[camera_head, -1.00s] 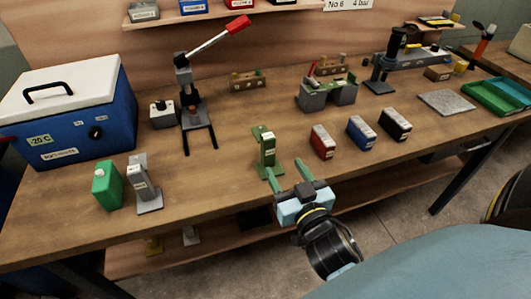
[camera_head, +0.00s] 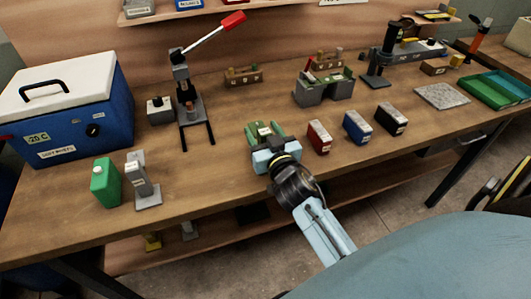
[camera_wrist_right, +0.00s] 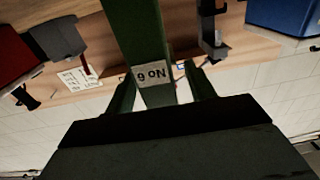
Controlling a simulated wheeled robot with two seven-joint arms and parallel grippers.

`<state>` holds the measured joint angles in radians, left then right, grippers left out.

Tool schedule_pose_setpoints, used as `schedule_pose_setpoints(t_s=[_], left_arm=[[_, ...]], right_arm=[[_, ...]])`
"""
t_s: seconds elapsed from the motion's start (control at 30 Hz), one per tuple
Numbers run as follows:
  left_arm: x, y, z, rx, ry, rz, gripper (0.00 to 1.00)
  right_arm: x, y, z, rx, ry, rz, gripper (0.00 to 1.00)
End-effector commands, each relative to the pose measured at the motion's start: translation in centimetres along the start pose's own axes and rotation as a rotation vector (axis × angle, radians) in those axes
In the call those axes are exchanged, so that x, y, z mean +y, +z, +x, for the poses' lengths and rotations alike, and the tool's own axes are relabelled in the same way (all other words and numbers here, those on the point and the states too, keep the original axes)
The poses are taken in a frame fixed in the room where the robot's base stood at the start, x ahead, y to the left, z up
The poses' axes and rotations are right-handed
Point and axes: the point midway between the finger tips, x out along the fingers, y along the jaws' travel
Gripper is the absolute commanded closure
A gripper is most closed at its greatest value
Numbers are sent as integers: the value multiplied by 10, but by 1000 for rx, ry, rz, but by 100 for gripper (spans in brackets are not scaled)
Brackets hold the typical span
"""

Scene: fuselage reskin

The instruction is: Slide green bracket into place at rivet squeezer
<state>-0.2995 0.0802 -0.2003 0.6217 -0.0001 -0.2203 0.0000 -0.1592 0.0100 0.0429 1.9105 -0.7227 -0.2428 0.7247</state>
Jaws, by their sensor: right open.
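The green bracket (camera_head: 264,130) stands on the bench near its front edge, mostly hidden by my right gripper in the head view. In the right wrist view the bracket (camera_wrist_right: 135,30) rises between my fingers, with a "No 6" label upside down. My right gripper (camera_head: 265,127) is open, one finger on each side of the bracket. I cannot tell whether either finger touches it. A press-like tool with a red-tipped lever (camera_head: 183,75), probably the rivet squeezer, stands behind and left of the bracket, with two dark rails reaching forward. My left gripper is not in view.
A green can (camera_head: 106,183) and a grey bracket-like stand (camera_head: 141,180) are at the front left, before a blue cooler (camera_head: 70,115). Red (camera_head: 319,137), blue (camera_head: 357,127) and black (camera_head: 391,119) boxes stand to the right. Bench between the rails and my gripper is clear.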

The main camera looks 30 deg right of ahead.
Motion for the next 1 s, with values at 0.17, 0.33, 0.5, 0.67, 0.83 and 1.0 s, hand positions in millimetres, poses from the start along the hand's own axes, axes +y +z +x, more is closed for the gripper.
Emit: schedule_pose_setpoints(t_s=[0.17, 0.33, 0.5, 0.67, 0.83, 1.0], left_arm=[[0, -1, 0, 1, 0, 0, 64], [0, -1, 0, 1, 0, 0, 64], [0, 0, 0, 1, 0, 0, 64], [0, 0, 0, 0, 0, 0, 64], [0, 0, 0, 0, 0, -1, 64], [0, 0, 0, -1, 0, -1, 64]], right_arm=[[0, 0, 4, -1, 0, 1, 45], [0, 0, 3, -1, 0, 1, 55], [0, 0, 3, 0, 0, 0, 77], [0, 0, 3, -1, 0, 0, 98], [0, 0, 3, -1, 0, 0, 100], [0, -1, 3, 3, -1, 1, 100]])
